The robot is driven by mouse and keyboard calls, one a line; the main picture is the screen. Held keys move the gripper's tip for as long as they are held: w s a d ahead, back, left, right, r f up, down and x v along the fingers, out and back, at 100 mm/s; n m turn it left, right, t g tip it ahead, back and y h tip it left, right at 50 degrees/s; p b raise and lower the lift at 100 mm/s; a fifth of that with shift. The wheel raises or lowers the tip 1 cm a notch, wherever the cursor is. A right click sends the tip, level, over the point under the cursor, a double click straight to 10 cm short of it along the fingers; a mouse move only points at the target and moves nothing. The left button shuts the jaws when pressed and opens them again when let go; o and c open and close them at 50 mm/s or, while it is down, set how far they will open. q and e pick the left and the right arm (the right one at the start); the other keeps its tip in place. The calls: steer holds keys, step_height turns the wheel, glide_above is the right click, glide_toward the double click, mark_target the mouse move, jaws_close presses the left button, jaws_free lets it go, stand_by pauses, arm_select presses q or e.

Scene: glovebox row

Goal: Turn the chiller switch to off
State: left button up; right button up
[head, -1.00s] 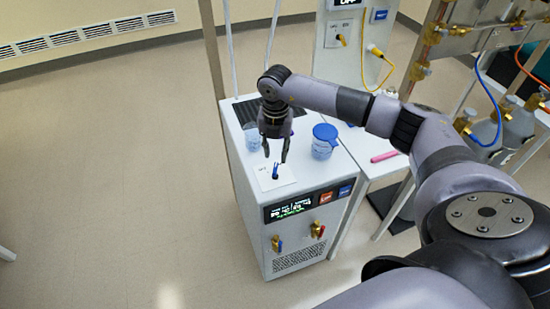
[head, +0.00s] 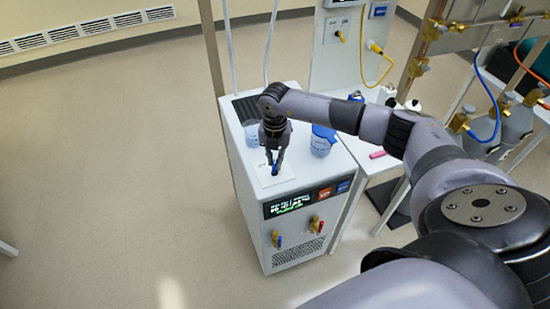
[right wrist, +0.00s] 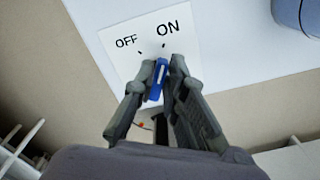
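The chiller (head: 285,187) is a white box with a lit display on its front. Its switch, a blue knob with a white line (right wrist: 157,80), sits on a white label plate (right wrist: 117,64) on top. The plate reads OFF at left and ON at right, and the line points up toward the ON mark. My right gripper (head: 274,163) points down over the switch. In the right wrist view its fingers (right wrist: 163,69) are parted, one on each side of the knob; contact is not clear. My left gripper is not in view.
A blue-lidded jug (head: 321,142) and a clear beaker (head: 252,133) stand on the chiller top near my right gripper. A pink marker (head: 378,154) lies on the side table. Brass valves (head: 315,223) stick out of the chiller front.

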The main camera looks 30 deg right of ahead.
jaws_close()
steer(key=shift+w+a+f+n+b, duration=0.1)
steer(key=shift+w+n+b, duration=0.05)
steer(key=shift+n+b, duration=1.1)
steer(key=shift+a+n+b, duration=0.15)
steer(key=shift+n+b, duration=0.8)
steer(key=shift+n, duration=0.6)
steer(key=shift+r, duration=0.2)
steer(key=o, duration=0.5)
jaws_free()
